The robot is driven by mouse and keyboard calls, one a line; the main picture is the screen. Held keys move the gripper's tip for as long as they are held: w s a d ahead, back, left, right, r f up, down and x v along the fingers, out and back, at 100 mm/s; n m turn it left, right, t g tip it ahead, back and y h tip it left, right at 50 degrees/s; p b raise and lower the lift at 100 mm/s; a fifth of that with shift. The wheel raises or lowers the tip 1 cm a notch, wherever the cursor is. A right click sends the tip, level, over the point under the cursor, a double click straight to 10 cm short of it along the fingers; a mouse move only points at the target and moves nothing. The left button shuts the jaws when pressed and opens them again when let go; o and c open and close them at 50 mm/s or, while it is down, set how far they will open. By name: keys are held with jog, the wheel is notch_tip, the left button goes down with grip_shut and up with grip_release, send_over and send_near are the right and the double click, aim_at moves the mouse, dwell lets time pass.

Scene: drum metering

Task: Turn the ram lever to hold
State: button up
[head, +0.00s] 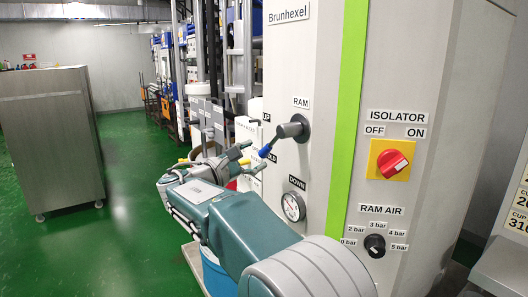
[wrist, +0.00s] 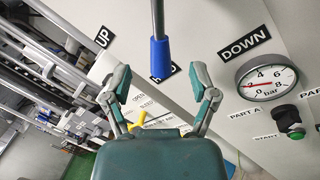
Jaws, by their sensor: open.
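The ram lever (head: 290,130) sticks out from the grey cabinet below the RAM label (head: 301,103). In the head view its blue grip (head: 265,151) points left and slightly down. In the wrist view the blue grip (wrist: 160,57) hangs at top centre and partly covers the HOLD label (wrist: 174,70). The UP label (wrist: 102,37) is to its left and the DOWN label (wrist: 245,44) to its right. My gripper (wrist: 160,80) is open, with one finger on each side of the grip's line; the grip's end shows between or just beyond the fingertips. I see no contact.
A round gauge (wrist: 266,81) and a green-ended knob (wrist: 292,128) sit right of my gripper. The cabinet also bears a red isolator switch (head: 391,162) and a black ram air knob (head: 375,245). A steel cabinet (head: 50,140) stands left; green floor (head: 130,200) is clear between.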

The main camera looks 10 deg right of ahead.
jog(key=v, duration=0.7)
jog(key=shift+s+a+f, duration=0.15)
jog(key=shift+a, duration=0.2)
jog(key=s+d+f+m+g+y, duration=0.3)
jog(key=s+d+f+y, duration=0.1)
jog(key=s+d, duration=0.35)
jog(key=s+d+f+m+g+y, duration=0.2)
jog(key=s+d+f+y, duration=0.2)
jog(key=s+d, duration=0.35)
jog(key=s+a+f+m+y, duration=0.1)
jog(key=s+f+m+y, duration=0.3)
jog(key=s, duration=0.4)
jog(key=s+a+f+m+y, duration=0.1)
jog(key=s+f+m+y, duration=0.4)
jog(key=s, duration=0.3)
jog(key=shift+s+a+f+m+t, duration=0.25)
jog(key=shift+f+m+t, duration=0.15)
jog(key=shift+f+m, duration=0.35)
jog(key=shift+f, duration=0.1)
